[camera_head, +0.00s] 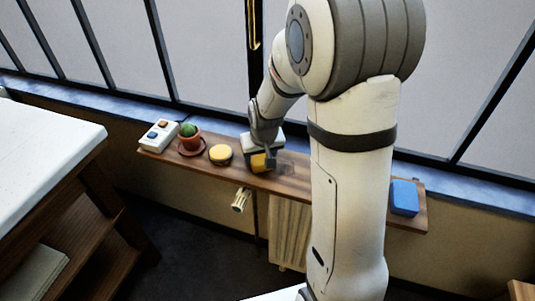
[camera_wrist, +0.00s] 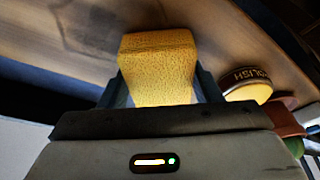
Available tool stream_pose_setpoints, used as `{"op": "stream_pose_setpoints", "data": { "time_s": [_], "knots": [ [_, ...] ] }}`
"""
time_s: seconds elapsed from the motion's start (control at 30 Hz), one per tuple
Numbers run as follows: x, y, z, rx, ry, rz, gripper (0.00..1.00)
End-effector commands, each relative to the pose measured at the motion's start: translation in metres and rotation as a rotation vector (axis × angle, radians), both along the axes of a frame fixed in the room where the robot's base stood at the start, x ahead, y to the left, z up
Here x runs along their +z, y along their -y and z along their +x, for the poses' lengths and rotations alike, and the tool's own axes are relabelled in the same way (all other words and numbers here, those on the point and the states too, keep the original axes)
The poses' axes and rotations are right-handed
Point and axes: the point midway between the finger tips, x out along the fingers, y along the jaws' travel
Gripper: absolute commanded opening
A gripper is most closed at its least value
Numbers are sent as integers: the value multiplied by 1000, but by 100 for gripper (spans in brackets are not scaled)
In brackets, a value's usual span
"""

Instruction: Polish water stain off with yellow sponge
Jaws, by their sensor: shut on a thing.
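My gripper (camera_head: 269,157) is shut on the yellow sponge (camera_head: 258,162) over the middle of the wooden shelf (camera_head: 230,175). In the wrist view the sponge (camera_wrist: 157,62) sits between the two fingers (camera_wrist: 160,95). I cannot tell whether the sponge touches the wood. A faint dark water stain (camera_head: 287,167) lies on the shelf just right of the sponge in the head view. In the wrist view a dark, ring-like stain (camera_wrist: 88,22) shows beyond the sponge to the upper left, apart from it.
A yellow-lidded polish tin (camera_head: 220,154), a potted cactus (camera_head: 190,137) on a saucer and a white box with buttons (camera_head: 159,135) stand left of my gripper. A blue block (camera_head: 404,197) stands at the right end. Windows rise behind; a radiator (camera_head: 290,230) is below.

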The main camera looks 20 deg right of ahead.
Motion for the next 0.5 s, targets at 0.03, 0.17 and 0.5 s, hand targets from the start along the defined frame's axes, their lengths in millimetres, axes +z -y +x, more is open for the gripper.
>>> {"op": "stream_pose_setpoints", "data": {
  "time_s": [0.03, 0.17, 0.5],
  "knots": [
    [0, -3, 1, 1, 0, -1, 40],
    [13, -4, 2, -4, 5, -1, 40],
    [47, 0, 2, -13, 3, 0, 40]
  ]
}}
